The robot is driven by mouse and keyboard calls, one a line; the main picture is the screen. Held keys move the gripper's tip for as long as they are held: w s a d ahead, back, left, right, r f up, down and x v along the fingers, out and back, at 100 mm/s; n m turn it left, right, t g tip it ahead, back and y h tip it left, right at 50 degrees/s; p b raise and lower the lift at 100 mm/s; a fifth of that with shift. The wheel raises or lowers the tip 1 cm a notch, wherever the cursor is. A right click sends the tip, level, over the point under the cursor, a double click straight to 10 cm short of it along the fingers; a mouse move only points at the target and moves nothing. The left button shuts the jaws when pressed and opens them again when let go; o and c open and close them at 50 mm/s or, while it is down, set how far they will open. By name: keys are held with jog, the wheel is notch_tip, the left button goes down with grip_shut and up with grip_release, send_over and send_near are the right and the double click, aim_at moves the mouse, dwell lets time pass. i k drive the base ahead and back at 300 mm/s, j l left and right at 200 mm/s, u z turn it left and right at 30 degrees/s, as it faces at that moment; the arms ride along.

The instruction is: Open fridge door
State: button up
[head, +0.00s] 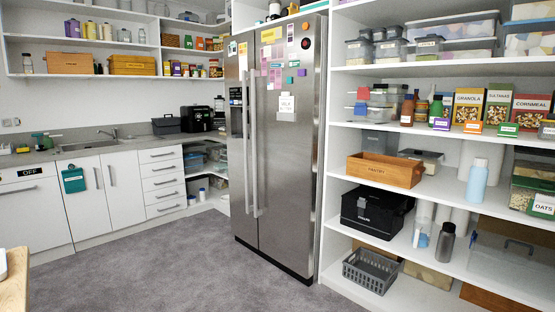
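The stainless steel side-by-side fridge (285,180) stands in the middle of the head view. Its narrow left door (238,165) and wider right door (288,195) both look shut. Two long vertical handles, the left one (246,150) and the right one (254,150), run side by side near the seam between the doors. Notes and magnets (286,105) cover the upper part of the right door. A dark dispenser panel (236,110) is on the left door. My gripper is not in view.
Open grey floor (180,265) lies in front of the fridge. White shelves (345,128) with boxes, jars and a grey basket (370,270) stand close on the right. White cabinets (105,190) line the left. A wooden table edge (14,285) shows at lower left.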

aim_at(289, 53)
jog(key=i+l+z, duration=0.15)
jog(key=i+l, duration=0.15)
jog(key=i, duration=0.15)
jog(key=i+l+z, duration=0.1)
jog(key=i+l, duration=0.2)
jog(key=i, duration=0.15)
jog(key=i+u, duration=0.2)
jog(key=i, duration=0.25)
jog(key=i+l+u, duration=0.15)
jog(key=i, duration=0.3)
jog(key=i+l+u, duration=0.2)
jog(key=i, duration=0.25)
jog(key=i+j+u, duration=0.15)
jog(key=i+u, duration=0.3)
jog(key=i, duration=0.35)
jog(key=i+l+u, duration=0.1)
jog(key=i+u, duration=0.35)
jog(key=i, duration=0.35)
